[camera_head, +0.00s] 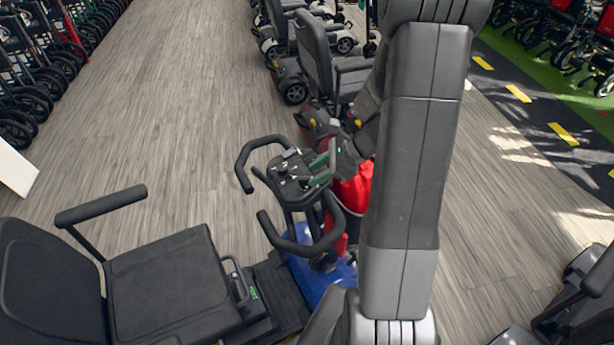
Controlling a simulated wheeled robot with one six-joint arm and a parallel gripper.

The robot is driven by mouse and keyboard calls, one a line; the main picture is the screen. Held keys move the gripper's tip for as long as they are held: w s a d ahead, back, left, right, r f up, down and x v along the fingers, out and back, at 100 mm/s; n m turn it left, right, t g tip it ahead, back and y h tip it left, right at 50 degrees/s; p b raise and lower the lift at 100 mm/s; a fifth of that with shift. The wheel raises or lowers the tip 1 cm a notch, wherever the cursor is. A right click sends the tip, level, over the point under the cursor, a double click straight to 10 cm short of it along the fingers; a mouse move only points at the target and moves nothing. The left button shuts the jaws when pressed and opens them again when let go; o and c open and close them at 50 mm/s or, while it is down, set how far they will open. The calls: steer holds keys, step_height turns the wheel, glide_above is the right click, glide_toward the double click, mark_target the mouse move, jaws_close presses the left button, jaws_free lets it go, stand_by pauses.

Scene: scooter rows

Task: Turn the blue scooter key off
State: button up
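The blue scooter stands below the middle of the head view, with a blue front body (322,268), a black seat (172,285) at lower left and a dark tiller console (292,177) with black loop handlebars. The key is too small to make out on the console. My arm crosses the right of the middle and hides part of the scene behind it. What seems to be my gripper (324,163) is at the console's right side, partly lost against dark and red parts. I cannot tell whether it touches the console or whether it is open.
A red part (354,192) is just behind the tiller. A row of grey-seated scooters (313,55) runs away behind it. Folded wheelchairs (35,75) line the left. Another dark scooter (585,290) is at lower right. The wooden floor (165,120) at left is clear.

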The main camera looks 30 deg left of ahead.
mark_target(308, 178)
steer(key=shift+x, duration=2.15)
steer(key=shift+c, duration=0.3)
jaws_close()
